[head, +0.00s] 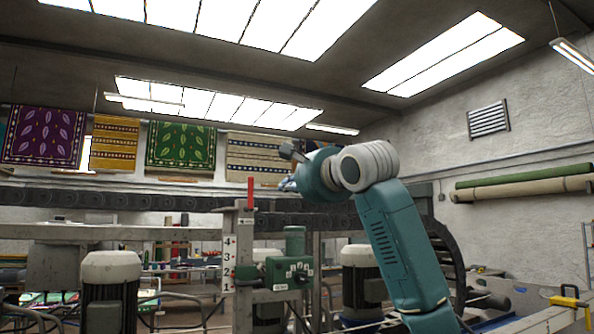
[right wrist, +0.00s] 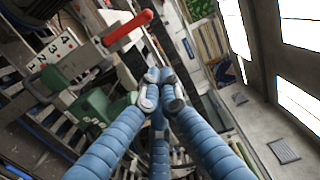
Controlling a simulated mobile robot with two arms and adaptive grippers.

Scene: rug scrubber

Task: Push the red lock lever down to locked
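The red lock lever (head: 250,193) stands upright on top of a grey post in the head view. In the right wrist view the red lever (right wrist: 128,31) is a round-ended bar, up and left of the fingertips. My right gripper (head: 287,184) is right of the lever in the head view, partly hidden by its own wrist. In the right wrist view its blue segmented fingers (right wrist: 161,90) come together at the tips with nothing between them. They look apart from the lever. My left gripper is not in view.
A number plate (head: 229,263) marked 4 to 1 is on the post below the lever. A green control box (head: 289,272) sits right of it. Motors (head: 111,268) and a long machine beam surround the post. Rugs (head: 181,146) hang on the back wall.

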